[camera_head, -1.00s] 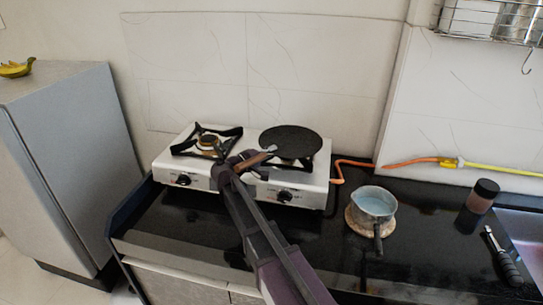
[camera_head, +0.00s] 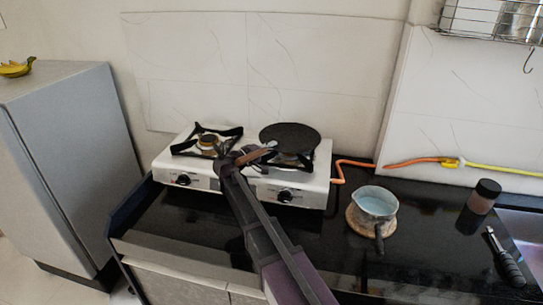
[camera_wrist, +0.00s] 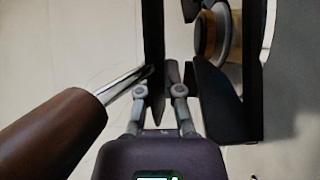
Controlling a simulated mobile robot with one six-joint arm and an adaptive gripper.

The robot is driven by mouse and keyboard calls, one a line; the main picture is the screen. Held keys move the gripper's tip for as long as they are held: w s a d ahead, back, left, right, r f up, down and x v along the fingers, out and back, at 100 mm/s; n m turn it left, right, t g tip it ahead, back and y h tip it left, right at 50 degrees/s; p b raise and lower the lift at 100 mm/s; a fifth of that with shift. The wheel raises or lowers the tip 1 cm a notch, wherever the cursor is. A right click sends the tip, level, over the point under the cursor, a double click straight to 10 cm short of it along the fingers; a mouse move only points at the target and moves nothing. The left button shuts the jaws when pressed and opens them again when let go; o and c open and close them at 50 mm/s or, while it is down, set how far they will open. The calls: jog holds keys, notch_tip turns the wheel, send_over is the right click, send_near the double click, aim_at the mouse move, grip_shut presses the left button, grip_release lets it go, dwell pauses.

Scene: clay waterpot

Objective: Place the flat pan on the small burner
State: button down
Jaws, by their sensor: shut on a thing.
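The flat pan (camera_head: 290,136) is a black disc over the right side of the stove, tilted, with part of the right burner's grate showing beneath it. Its brown handle (camera_head: 252,156) points toward the front left; the handle (camera_wrist: 55,135) also fills the lower left of the wrist view. My gripper (camera_head: 240,160) is shut on the pan near its handle, and the fingers partly hide the grip. The left burner (camera_head: 207,141), with a brass-coloured cap and black grate, is bare. In the wrist view the pan (camera_wrist: 153,45) shows nearly edge-on, beside a burner (camera_wrist: 210,35).
The white two-burner stove (camera_head: 200,180) stands against the tiled wall. A pot of bluish liquid (camera_head: 375,202) rests on a round wooden mat (camera_head: 358,224) to the right. The front counter is mostly clear.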

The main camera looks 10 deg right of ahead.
aim_at(271, 155)
jog(key=shift+f+b, duration=1.25)
jog(key=shift+f, duration=0.25)
jog(key=c, duration=1.2)
grip_release()
jog(key=shift+f, duration=0.15)
jog(key=shift+c, duration=0.2)
jog(key=o, duration=0.4)
jog(key=shift+s, duration=0.1)
jog(key=shift+o, duration=0.2)
jog(key=shift+r, duration=0.25)
jog(key=v, duration=1.2)
jog(key=shift+f, duration=0.1)
